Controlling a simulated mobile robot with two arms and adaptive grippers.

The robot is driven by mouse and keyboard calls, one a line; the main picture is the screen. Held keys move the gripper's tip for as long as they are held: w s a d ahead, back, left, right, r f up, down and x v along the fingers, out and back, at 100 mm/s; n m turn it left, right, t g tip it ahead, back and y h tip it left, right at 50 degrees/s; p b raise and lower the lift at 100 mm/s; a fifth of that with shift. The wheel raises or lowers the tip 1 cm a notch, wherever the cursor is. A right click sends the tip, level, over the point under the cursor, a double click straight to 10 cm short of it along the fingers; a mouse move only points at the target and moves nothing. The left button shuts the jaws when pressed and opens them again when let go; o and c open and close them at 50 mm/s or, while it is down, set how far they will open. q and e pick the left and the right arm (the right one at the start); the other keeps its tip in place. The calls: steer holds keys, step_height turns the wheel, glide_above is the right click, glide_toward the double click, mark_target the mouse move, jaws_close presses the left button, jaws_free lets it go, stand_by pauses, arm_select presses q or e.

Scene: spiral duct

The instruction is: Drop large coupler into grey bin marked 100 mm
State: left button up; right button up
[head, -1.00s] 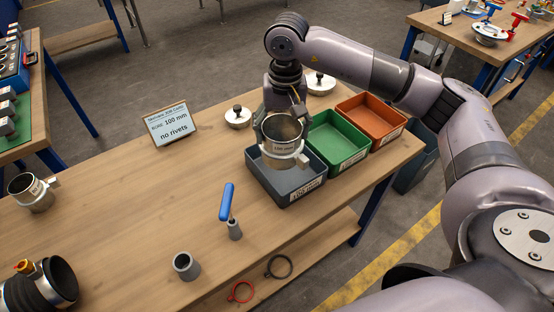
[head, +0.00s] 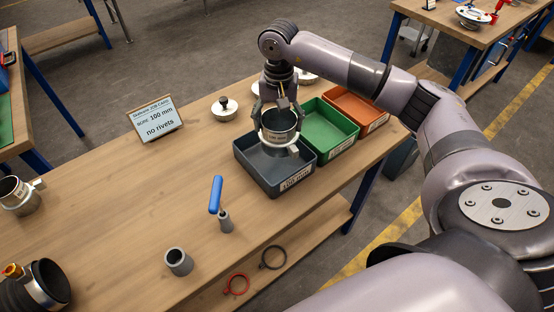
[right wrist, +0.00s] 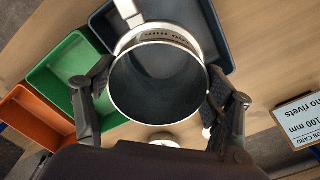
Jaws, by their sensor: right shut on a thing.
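The large coupler (head: 279,128) is a silvery metal ring with a clamp tab, held upright over the grey bin (head: 262,184). My right gripper (head: 277,112) is shut on it, one finger on each side. In the right wrist view the coupler (right wrist: 158,82) sits between the two fingers, and its open mouth faces the camera. The grey bin (right wrist: 222,50) lies behind it there. The bin's front label reads 100 mm. The coupler's lower part hides some of the bin's interior, and I cannot tell how far it dips below the rim.
A green bin (head: 340,146) and an orange bin (head: 372,122) stand to the right of the grey one. A job card (head: 156,119) reads bore 100 mm, no rivets.

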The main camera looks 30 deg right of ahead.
steer(key=o, duration=1.5)
steer(key=shift+r, duration=0.1)
step_height(320, 180, up, 12)
